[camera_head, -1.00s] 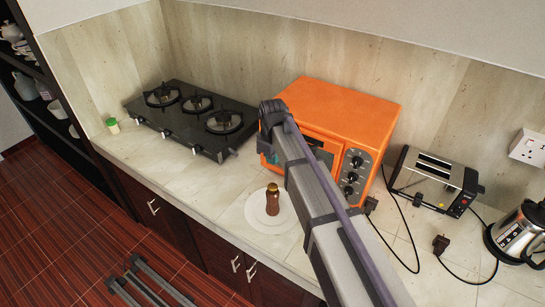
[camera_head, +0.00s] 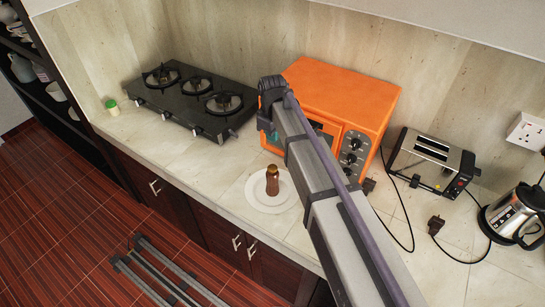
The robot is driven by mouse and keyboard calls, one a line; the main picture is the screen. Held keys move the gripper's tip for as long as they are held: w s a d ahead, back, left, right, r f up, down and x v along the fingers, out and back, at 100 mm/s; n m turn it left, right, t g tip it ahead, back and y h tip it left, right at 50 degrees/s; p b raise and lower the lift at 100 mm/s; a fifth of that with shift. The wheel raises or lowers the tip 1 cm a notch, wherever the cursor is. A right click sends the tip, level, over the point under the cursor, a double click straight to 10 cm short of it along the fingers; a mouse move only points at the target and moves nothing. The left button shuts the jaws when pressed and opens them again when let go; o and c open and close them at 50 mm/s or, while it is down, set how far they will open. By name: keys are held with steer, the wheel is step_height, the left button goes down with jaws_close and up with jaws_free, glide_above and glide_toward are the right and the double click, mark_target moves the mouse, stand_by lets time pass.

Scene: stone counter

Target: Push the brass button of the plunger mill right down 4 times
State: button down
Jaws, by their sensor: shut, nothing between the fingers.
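The plunger mill (camera_head: 272,182) is a small brown, bottle-like piece with a brass-coloured top. It stands upright on a round white plate (camera_head: 255,199) near the counter's front edge. My arm reaches in from the lower right, ending above and behind the mill in the picture. My gripper (camera_head: 267,130) is a small dark, teal-tinted end hanging below the arm's tip, in front of the orange oven. It is shut and empty, apart from the mill, with a clear gap in the picture. Its fingertips are too small and partly hidden to see in detail.
An orange oven (camera_head: 335,88) stands behind my arm. A black gas hob (camera_head: 190,100) and a green-lidded jar (camera_head: 112,107) are at the left. A toaster (camera_head: 430,160), loose cables and a kettle (camera_head: 515,215) are at the right. Counter left of the plate is clear.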

mark_target(273, 167)
step_height(273, 167, down, 14)
steer(key=b, duration=1.4)
steer(key=shift+f, duration=0.15)
